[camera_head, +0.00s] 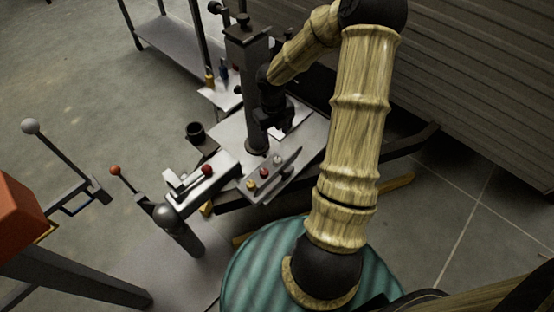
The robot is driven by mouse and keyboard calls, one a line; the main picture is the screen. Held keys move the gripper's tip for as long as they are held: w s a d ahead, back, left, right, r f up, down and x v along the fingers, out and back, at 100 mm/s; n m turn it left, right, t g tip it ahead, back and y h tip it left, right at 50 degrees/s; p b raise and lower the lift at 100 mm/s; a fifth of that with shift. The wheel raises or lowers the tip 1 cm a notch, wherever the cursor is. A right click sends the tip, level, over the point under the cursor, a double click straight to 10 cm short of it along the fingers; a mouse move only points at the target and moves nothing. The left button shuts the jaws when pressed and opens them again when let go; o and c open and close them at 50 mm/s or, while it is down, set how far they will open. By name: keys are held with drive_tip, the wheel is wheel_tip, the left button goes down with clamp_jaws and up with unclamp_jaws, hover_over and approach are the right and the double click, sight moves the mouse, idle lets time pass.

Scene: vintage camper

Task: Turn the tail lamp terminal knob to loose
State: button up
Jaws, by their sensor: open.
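A small sloped metal panel (285,174) near the middle of the view carries a row of three knobs. The near one is a yellowish knob (251,185), the middle one a red-topped knob (264,172), and the far one a pale silver knob (277,160). No label is readable, so I cannot tell which is the tail lamp terminal knob or how it is turned. My gripper (284,127) is black, open and empty. It appears above and beyond the far end of the row, apart from the knobs. Its fingertips are small and dark here.
A dark upright post (252,90) stands close left of my gripper. A metal bar with a red knob (207,169) lies left of the panel. A black cup (195,132) and a lever with an orange ball (115,170) are further left. Corrugated wall (480,80) closes the right.

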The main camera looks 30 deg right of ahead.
sight(277, 160)
drive_tip(key=f+b, duration=0.2)
drive_tip(key=f, duration=0.3)
drive_tip(key=f+b, duration=0.3)
drive_tip(key=f, duration=0.2)
drive_tip(key=f+b, duration=0.2)
drive_tip(key=f, duration=0.3)
drive_tip(key=shift+d+f+b, duration=0.35)
drive_tip(key=shift+b, duration=0.05)
drive_tip(key=c, duration=1)
